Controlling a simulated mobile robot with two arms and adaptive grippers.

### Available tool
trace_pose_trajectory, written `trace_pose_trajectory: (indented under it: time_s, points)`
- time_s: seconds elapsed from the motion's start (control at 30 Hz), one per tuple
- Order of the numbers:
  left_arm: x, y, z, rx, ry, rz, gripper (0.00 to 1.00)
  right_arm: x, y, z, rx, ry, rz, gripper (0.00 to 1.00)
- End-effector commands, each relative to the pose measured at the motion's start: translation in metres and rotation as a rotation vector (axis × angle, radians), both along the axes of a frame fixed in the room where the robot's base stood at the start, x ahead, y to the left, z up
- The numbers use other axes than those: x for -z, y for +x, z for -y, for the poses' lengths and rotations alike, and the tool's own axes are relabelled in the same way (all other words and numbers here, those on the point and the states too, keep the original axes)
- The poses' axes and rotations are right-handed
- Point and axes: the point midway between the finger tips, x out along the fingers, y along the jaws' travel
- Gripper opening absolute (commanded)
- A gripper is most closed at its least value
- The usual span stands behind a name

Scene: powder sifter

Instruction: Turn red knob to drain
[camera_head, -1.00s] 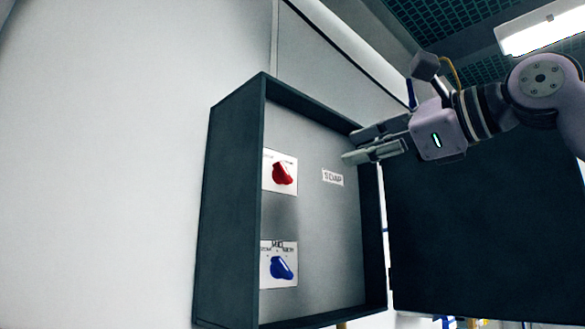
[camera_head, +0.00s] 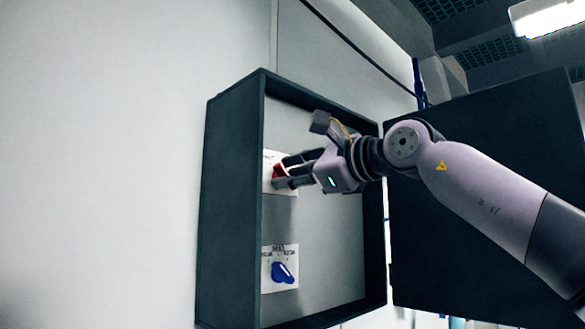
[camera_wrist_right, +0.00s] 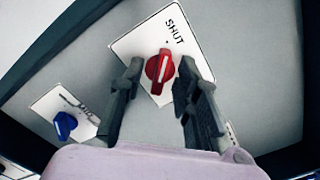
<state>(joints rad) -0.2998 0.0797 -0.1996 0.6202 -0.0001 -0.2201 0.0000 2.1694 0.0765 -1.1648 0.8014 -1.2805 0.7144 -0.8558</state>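The red knob (camera_wrist_right: 159,70) sits on a white label plate (camera_wrist_right: 138,44) marked SHUT; its white pointer line shows in the right wrist view. In the head view the red knob (camera_head: 279,171) is partly hidden by my right gripper (camera_head: 279,173). In the right wrist view my right gripper (camera_wrist_right: 157,75) is open, with one finger on each side of the knob. A gap shows beside each finger, and I cannot tell whether either touches it. My left gripper is not in view.
A blue knob (camera_head: 283,273) on its own white plate is below the red one. The dark box walls (camera_head: 232,200) surround the panel (camera_head: 330,235). An open dark door (camera_head: 480,130) stands at the right, behind my right arm.

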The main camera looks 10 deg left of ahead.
Motion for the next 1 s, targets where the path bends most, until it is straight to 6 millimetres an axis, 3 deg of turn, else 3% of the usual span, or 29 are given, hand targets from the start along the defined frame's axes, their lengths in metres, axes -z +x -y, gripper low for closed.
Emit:
trace_pose_trajectory:
  time_s: [0.17,0.6,1.0]
  points:
    - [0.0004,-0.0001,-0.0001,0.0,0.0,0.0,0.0,0.0006,0.0003,0.0003,0.001,0.0,-0.001,0.3]
    - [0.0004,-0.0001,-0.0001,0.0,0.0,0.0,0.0,0.0005,0.0,0.0005,0.001,0.0,-0.001,0.01]
    - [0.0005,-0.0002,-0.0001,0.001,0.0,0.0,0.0,0.0009,-0.0002,0.0001,-0.001,0.0,-0.005,0.0]
